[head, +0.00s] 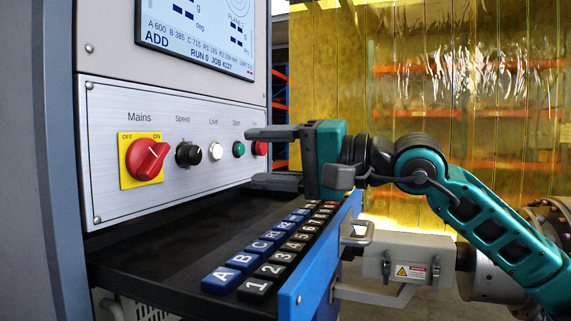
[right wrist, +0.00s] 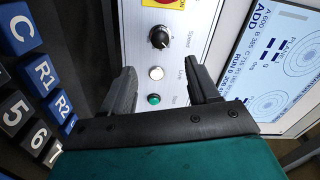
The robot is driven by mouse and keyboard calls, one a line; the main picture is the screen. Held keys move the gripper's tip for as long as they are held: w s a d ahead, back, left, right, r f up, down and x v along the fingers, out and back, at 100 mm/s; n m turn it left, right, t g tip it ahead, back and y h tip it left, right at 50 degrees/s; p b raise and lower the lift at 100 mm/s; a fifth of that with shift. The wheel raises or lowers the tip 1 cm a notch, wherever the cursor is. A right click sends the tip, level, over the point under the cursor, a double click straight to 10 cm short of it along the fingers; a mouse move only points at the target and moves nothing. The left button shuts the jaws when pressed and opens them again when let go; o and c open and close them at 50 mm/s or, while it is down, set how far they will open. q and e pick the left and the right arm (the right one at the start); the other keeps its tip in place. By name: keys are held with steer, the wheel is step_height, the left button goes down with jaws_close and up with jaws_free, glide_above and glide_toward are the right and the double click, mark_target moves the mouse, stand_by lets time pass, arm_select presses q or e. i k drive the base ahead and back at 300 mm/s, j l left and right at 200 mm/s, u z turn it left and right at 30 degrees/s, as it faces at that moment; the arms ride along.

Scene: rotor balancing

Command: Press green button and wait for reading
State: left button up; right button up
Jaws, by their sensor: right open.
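The green button (head: 238,149), labelled Start, sits on the silver control panel (head: 110,190) between the white Live button (head: 215,151) and a red button (head: 260,148). My right gripper (head: 254,158) is open and empty in front of the panel, its fingers pointing at it. In the right wrist view the green button (right wrist: 153,99) shows between the two open fingers (right wrist: 162,82); I see no contact. The screen (head: 200,35) above reads ADD, RUN 0, JOB 4127, with unit labels and round plots; its top is cut off. My left gripper is out of view.
A red Mains switch (head: 147,159) and a black Speed knob (head: 188,154) are on the panel's left. Below is a dark shelf (head: 150,245) with blue lettered keys (head: 221,280) and black numbered keys (head: 256,290) along a blue rail (head: 310,270). A yellow curtain (head: 335,100) hangs behind.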

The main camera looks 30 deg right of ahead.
mark_target(240, 149)
steer(key=k+l, duration=0.8)
steer(key=l, duration=0.15)
